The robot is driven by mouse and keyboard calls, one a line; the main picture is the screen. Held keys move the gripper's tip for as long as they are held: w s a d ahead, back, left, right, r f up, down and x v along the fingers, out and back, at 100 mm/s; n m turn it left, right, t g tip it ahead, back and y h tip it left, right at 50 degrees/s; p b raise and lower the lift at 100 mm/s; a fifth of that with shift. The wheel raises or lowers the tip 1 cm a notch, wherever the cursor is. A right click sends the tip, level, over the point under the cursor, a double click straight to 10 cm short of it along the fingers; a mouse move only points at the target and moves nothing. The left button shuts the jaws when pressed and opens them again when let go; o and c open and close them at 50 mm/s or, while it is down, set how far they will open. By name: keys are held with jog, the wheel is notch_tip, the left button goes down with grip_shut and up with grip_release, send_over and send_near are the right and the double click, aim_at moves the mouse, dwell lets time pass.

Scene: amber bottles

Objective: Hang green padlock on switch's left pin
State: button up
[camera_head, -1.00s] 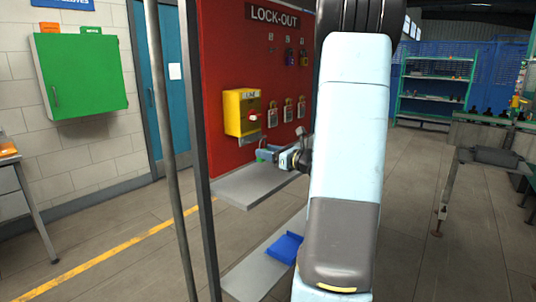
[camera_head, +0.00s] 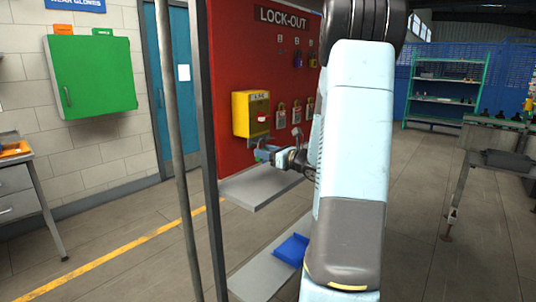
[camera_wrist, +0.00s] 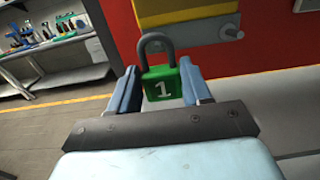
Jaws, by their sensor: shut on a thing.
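The green padlock (camera_wrist: 162,84), marked 1, is upright between the two blue fingers of my gripper (camera_wrist: 161,88) in the wrist view. My gripper is shut on its body, and the grey shackle stands clear above the fingers. The yellow switch box (camera_head: 251,114) with a red knob is on the red lock-out board. In the wrist view, the lower part of the yellow box (camera_wrist: 185,12) is above the padlock. A grey plate with a pin (camera_wrist: 232,32) at its right end runs below the box. The shackle appears apart from that pin; a left pin is not clearly visible.
A grey shelf (camera_head: 262,187) juts out below my gripper, with a blue tray (camera_head: 291,249) on a lower shelf. Several padlocks and tags (camera_head: 281,114) hang on the board right of the box. A dark upright post (camera_head: 207,150) stands at the left.

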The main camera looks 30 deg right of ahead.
jog(key=shift+x, duration=1)
jog(key=shift+w+a+f, duration=0.15)
jog(key=shift+w+f, duration=0.35)
jog(key=shift+f, duration=0.05)
jog(key=o, duration=1.3)
